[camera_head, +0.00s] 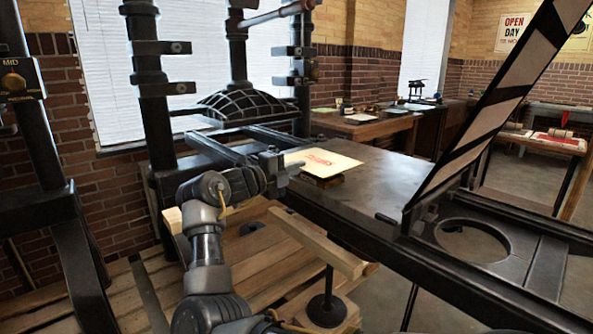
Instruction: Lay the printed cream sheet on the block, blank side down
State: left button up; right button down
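The cream sheet (325,161) is at the middle of the head view, with red print on its upper face. It lies over or just above a dark, low block (326,181), which shows only as a strip under its near edge; I cannot tell whether they touch all over.
The block is on the press's dark flat bed (385,178). A striped hinged frame (495,105) stands raised at the right. The black press posts (150,85) and domed platen (245,108) stand behind at the left. A wooden bar (318,243) is in front of the bed.

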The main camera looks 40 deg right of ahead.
jog(key=a+r, duration=0.3)
jog(key=a, duration=0.4)
dwell(0.6)
jog(key=shift+w+f, duration=0.1)
jog(key=shift+f, duration=0.05)
dwell(1.6)
